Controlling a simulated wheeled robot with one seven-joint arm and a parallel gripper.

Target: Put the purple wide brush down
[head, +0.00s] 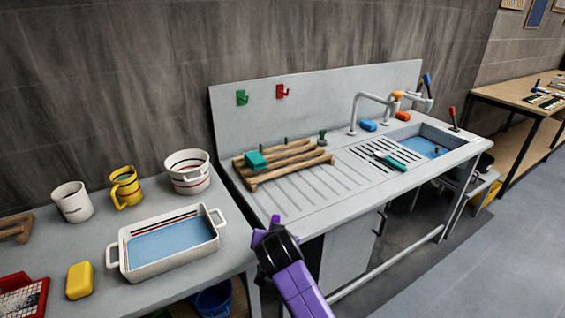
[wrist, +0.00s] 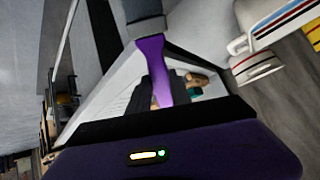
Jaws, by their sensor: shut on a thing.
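The purple wide brush shows in the wrist view as a purple handle (wrist: 151,62), with a grey block at its upper end. In the head view only a small purple tip (head: 275,220) shows beyond the black jaws. My gripper (head: 272,238) is shut on the brush. It appears in front of the sink counter (head: 310,206), near its front left corner. I cannot tell its height above the counter. The brush's far end is mostly hidden by the gripper in the head view.
A wooden rack (head: 276,182) bears a teal block. A green-handled tool (head: 390,161) lies on the slotted drainer, left of the water-filled basin (head: 426,146). The left table holds a white tray (head: 170,265) of water, a yellow sponge (head: 80,280) and mugs. The counter's ribbed front is clear.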

